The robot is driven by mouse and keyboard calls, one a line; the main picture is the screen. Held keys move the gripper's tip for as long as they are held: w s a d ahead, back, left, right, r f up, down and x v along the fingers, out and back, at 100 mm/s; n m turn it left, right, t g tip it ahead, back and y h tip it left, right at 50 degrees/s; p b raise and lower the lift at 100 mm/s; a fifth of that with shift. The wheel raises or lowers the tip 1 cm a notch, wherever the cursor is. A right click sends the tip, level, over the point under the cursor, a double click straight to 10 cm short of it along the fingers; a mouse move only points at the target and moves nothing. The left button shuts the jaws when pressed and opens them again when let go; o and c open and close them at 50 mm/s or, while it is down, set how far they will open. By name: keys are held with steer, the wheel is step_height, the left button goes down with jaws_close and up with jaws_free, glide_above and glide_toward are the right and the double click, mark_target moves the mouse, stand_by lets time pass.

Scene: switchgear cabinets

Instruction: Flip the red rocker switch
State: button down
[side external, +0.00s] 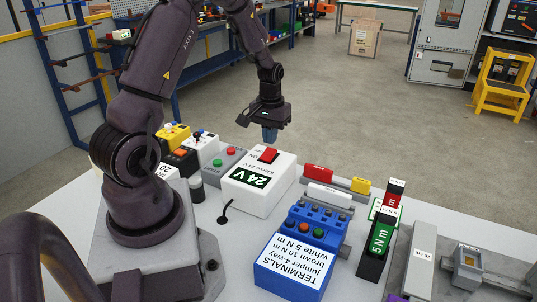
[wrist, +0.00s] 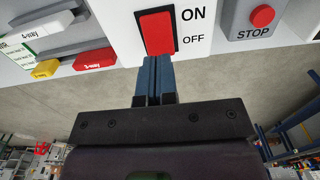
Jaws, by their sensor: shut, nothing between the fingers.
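The red rocker switch (side external: 269,155) sits on top of a white box labelled 24V (side external: 258,183). In the wrist view the red rocker (wrist: 157,33) is in a black frame, with ON and OFF printed to its right. My gripper (side external: 270,138) is above the box, near the rocker. In the wrist view my gripper's blue fingers (wrist: 154,78) are together and empty. Their tips lie at the rocker's lower edge in that picture, beside the OFF end. I cannot tell whether they touch it.
A grey box with a red STOP button (wrist: 262,16) stands beside the white box. Red (side external: 318,173) and yellow (side external: 361,185) connectors sit on a rail to the right. A blue TERMINALS block (side external: 292,274) is in front. Free table shows between them.

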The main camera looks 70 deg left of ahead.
mark_target(270, 151)
steer(key=shift+f, duration=1.45)
stand_by(0.6)
steer(key=shift+r, duration=3.5)
